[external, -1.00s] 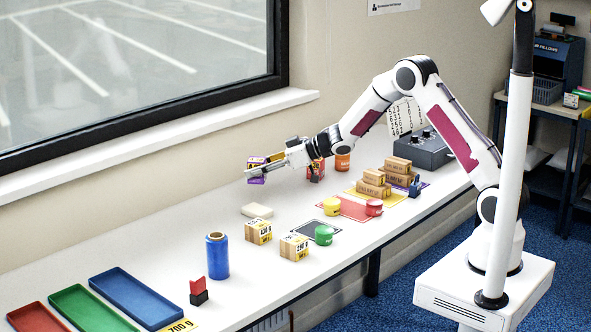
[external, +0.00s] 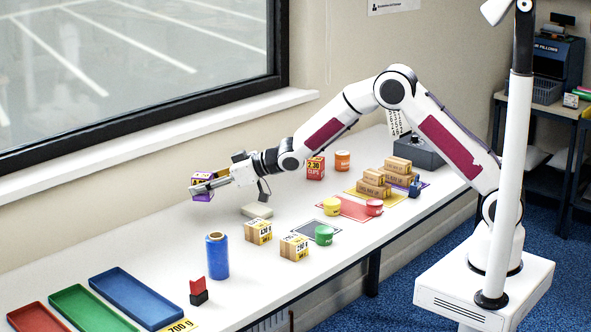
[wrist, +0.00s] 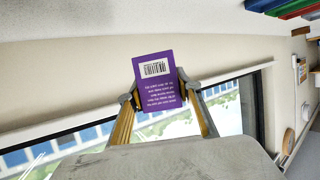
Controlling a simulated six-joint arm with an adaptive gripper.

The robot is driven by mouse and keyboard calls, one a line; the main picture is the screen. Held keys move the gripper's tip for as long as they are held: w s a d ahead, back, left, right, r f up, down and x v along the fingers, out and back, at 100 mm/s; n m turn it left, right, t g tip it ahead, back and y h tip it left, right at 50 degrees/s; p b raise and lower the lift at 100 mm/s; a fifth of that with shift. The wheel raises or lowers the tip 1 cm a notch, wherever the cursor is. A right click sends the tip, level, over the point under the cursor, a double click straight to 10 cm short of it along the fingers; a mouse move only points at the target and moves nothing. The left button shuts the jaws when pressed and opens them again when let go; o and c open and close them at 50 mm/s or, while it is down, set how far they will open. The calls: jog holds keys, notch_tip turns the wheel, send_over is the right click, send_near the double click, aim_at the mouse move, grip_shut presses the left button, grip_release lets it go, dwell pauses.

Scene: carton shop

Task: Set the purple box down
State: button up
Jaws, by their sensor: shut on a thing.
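The purple box (external: 202,194) is held between the fingers of my gripper (external: 208,186), above the back part of the white table near the window wall. In the wrist view the purple box (wrist: 160,82) shows a face with a barcode and white print, with a fingertip of my gripper (wrist: 160,100) against each side. My gripper is shut on it. In the external view the fingers cover part of the box. The box appears clear of the table, though its exact height is hard to tell.
A pale block (external: 257,211) lies right of the gripper. Two cartons (external: 258,232) (external: 294,248), a blue roll (external: 217,257) and a red-and-black item (external: 198,291) stand nearer the front. Blue (external: 135,298), green and red trays lie at left. The table (external: 150,240) between trays and gripper is bare.

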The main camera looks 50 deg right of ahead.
jog(key=shift+a+f+m+t+h, duration=0.25)
jog(key=shift+a+f+m+h, duration=0.1)
jog(key=shift+a+m+h, duration=0.2)
jog(key=shift+a+f+m+t+h, duration=0.25)
jog(key=shift+a+f+m+h, duration=0.15)
jog(key=shift+a, duration=0.2)
jog(key=shift+d+f+h, duration=0.25)
jog(key=shift+d+f, duration=0.05)
jog(key=shift+d, duration=0.2)
jog(key=shift+a+f, duration=0.1)
jog(key=shift+f, duration=3.05)
